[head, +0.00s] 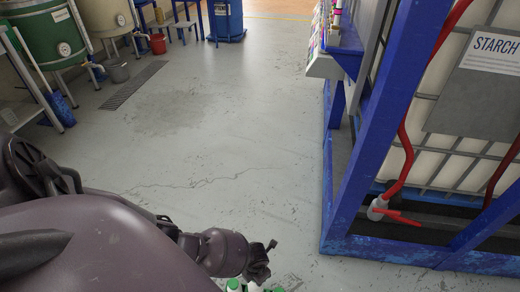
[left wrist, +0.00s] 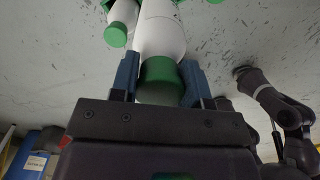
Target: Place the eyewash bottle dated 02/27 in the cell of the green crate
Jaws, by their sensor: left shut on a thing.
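In the left wrist view my left gripper (left wrist: 160,75) is shut on a white bottle (left wrist: 160,32) with a green cap, one blue finger on each side of the cap end. A second white bottle (left wrist: 122,12) with a green cap is just left of it. More green shows at the top edge, too cut off to name. In the head view green and white bottle tops (head: 234,286) show at the bottom edge, below the end of my arm. No date is readable. The green crate cannot be made out, and my right gripper is not in view.
A blue frame (head: 345,190) holding a white tank with a STARCH sign (head: 492,52) stands at right, with a red-handled valve (head: 378,208). The middle floor is clear.

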